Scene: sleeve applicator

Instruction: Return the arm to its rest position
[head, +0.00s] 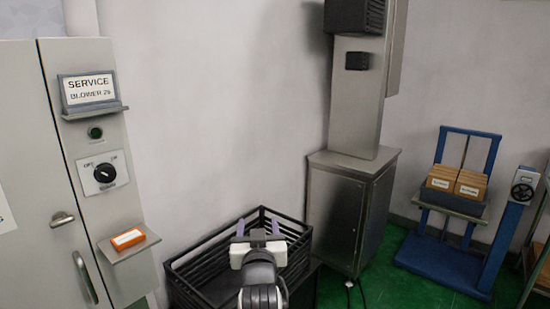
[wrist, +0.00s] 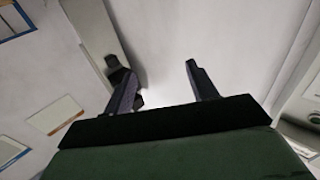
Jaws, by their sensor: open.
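My gripper (head: 257,229) is at the bottom middle of the head view, in front of the black slatted crate (head: 190,270). Its two fingers stand apart with nothing between them. In the wrist view the two dark fingers of my gripper (wrist: 160,88) are spread, with pale wall behind them. My white and grey arm runs down to the lower edge of the head view and hides part of the crate.
A grey cabinet (head: 95,190) stands at left with a "SERVICE BLOWER 26" sign (head: 90,90), a rotary switch (head: 104,173) and an orange box (head: 128,238) on a small shelf. A metal cabinet (head: 345,210) stands right of the crate. A blue cart (head: 450,265) holds cartons (head: 457,182).

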